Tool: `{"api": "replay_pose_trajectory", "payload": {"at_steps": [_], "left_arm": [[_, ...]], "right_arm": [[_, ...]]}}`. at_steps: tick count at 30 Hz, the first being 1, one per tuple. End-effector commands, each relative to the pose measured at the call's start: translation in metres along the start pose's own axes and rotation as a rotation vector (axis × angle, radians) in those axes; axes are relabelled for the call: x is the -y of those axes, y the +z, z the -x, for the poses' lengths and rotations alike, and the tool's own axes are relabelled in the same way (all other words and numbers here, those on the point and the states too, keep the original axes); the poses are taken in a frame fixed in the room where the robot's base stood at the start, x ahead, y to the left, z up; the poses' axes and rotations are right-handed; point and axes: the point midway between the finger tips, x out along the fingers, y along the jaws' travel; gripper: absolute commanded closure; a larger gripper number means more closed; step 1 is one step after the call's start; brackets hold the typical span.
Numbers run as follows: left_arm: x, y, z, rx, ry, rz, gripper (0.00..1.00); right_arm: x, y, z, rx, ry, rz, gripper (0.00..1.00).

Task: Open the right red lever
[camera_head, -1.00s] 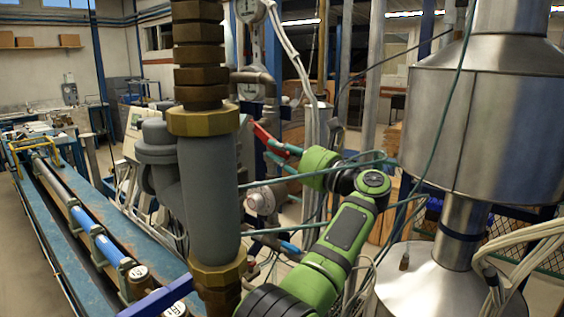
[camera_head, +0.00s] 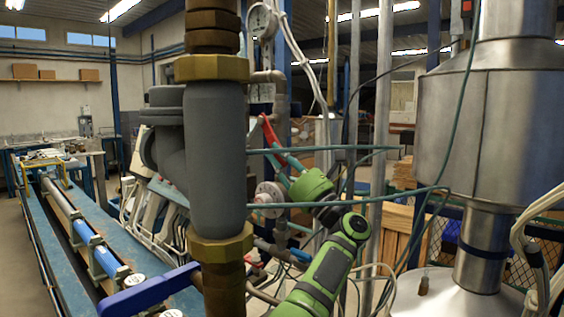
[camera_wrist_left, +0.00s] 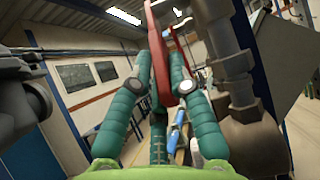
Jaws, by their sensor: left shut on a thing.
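The red lever (camera_head: 269,131) shows in the head view behind the grey vertical pipe, slanting steeply up to the left. The lever's pivot is not clear. My right gripper is in neither view.
A thick grey pipe with brass nuts (camera_head: 217,140) stands close in front. A blue lever (camera_head: 150,290) sticks out at lower left. A large metal vessel (camera_head: 475,120) stands at right. Thin green cables (camera_head: 330,150) cross near my arm. The wrist view shows a dark pipe (camera_wrist_left: 232,65) beside the lever.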

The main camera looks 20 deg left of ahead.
Motion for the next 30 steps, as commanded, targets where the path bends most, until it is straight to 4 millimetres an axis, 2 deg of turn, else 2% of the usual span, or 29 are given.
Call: {"api": "replay_pose_trajectory", "payload": {"at_steps": [8, 9, 10, 22, 26, 30], "left_arm": [[-0.001, 0.002, -0.002, 0.004, 0.002, -0.001, 1.0], [-0.001, 0.002, -0.002, 0.004, 0.002, -0.001, 0.65], [-0.001, 0.002, -0.002, 0.003, 0.003, -0.001, 0.56], [0.0, 0.001, 0.004, 0.0, -0.001, 0.0, 0.56], [0.001, 0.0, 0.022, 0.0, -0.003, 0.001, 0.56], [0.001, 0.0, 0.052, 0.0, -0.004, 0.0, 0.56]], "right_arm": [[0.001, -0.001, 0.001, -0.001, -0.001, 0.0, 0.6], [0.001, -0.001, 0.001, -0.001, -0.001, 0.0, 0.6], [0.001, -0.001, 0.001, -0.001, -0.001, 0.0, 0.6], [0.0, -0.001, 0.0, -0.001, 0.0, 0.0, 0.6], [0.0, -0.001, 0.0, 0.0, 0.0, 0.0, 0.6], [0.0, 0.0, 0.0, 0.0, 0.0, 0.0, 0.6]]}}
